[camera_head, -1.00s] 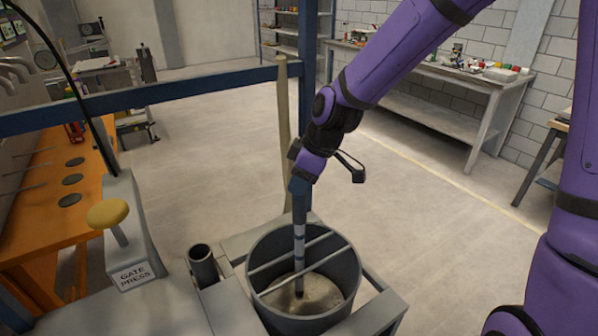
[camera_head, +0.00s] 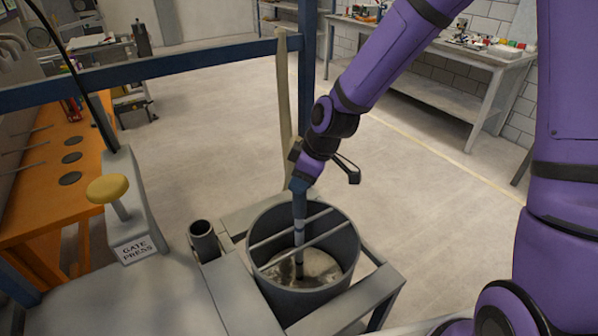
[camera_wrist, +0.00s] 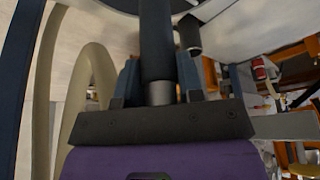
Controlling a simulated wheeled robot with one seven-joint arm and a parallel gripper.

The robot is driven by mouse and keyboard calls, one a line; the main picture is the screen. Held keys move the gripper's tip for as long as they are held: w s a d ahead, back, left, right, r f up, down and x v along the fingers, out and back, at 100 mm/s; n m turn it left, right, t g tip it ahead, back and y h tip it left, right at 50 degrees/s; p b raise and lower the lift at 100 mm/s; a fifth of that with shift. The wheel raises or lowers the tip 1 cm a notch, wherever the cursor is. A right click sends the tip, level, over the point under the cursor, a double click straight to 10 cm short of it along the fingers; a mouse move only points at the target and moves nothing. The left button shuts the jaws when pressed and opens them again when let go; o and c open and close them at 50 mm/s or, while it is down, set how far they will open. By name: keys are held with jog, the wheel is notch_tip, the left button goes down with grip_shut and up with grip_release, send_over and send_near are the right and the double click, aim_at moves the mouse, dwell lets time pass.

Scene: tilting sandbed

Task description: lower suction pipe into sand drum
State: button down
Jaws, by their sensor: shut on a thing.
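The suction pipe (camera_head: 299,228) is a dark blue-grey tube with lighter bands. It stands nearly upright inside the grey sand drum (camera_head: 352,250), passing between two bars across the drum's mouth. Its lower end is at the pale sand (camera_head: 322,264), beside a darker patch; how deep it sits I cannot tell. My gripper (camera_head: 300,184) is shut on the pipe's upper part, just above the drum's rim. In the wrist view, my gripper's fingers (camera_wrist: 158,82) flank the dark pipe (camera_wrist: 156,45). A beige hose (camera_head: 284,110) rises behind, and its loop (camera_wrist: 98,65) shows in the wrist view.
A short dark open tube (camera_head: 203,238) stands left of the drum. A yellow knob (camera_head: 108,188) tops a post labelled GATE PRESS (camera_head: 135,250). A blue rail (camera_head: 190,82) crosses behind. A grey frame (camera_head: 370,295) surrounds the drum.

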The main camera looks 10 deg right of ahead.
aim_at(300, 207)
jog(key=shift+f, duration=4.6)
jog(key=c, duration=0.7)
grip_release()
jog(key=shift+v, duration=5.4)
